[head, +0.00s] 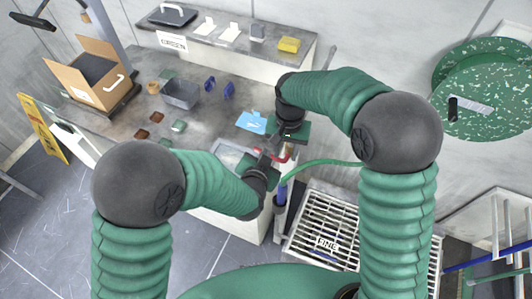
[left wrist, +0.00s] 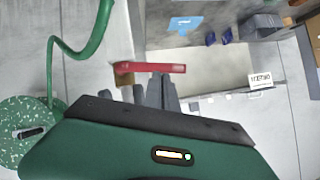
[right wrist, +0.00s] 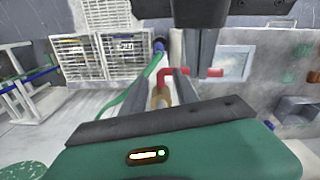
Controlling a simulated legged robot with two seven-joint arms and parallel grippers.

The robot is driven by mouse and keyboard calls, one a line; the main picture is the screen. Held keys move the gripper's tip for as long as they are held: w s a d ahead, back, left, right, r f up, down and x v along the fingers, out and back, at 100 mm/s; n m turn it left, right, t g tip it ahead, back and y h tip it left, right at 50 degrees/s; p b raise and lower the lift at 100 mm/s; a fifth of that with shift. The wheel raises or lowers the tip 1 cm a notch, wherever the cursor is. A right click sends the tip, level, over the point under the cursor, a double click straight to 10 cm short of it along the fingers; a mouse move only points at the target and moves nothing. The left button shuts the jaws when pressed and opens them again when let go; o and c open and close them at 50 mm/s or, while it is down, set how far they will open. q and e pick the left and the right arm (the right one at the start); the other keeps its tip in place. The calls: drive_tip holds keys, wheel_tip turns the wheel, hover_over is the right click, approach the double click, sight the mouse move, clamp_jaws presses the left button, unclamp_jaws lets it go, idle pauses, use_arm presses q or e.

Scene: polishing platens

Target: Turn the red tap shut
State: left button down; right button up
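The red tap handle (head: 287,154) is a bar on a brass body, at the front right corner of the grey worktop and partly hidden by my grippers. In the left wrist view the red bar (left wrist: 150,67) lies level across the tips of my left gripper (left wrist: 160,78). My left gripper (head: 266,160) has its fingers close together, shut and not around the bar; contact is unclear. In the right wrist view they cross the red bar (right wrist: 175,72). My right gripper (right wrist: 163,75) is open, its fingers on either side of the brass body (right wrist: 160,96).
A green hose (head: 320,163) runs by the tap from a speckled green disc (head: 485,95). A white floor grate (head: 325,230) lies to the right. A grey bin (head: 181,94), a blue cloth (head: 251,122) and a cardboard box (head: 88,75) stand or lie on the worktop.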

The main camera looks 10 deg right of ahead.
wheel_tip(320, 180, up, 11)
drive_tip(key=s+d+f+n+t+b, duration=0.1)
drive_tip(key=s+d+f+n, duration=0.1)
drive_tip(key=s+f, duration=0.4)
drive_tip(key=s+d+f+n+t, duration=0.1)
drive_tip(key=s+d+f+n, duration=0.1)
drive_tip(key=s+f, duration=0.5)
drive_tip(key=shift+s+d+f+n+t+b, duration=0.35)
drive_tip(key=shift+s+d, duration=0.35)
drive_tip(key=shift+s, duration=0.3)
drive_tip(key=shift+r, duration=0.1)
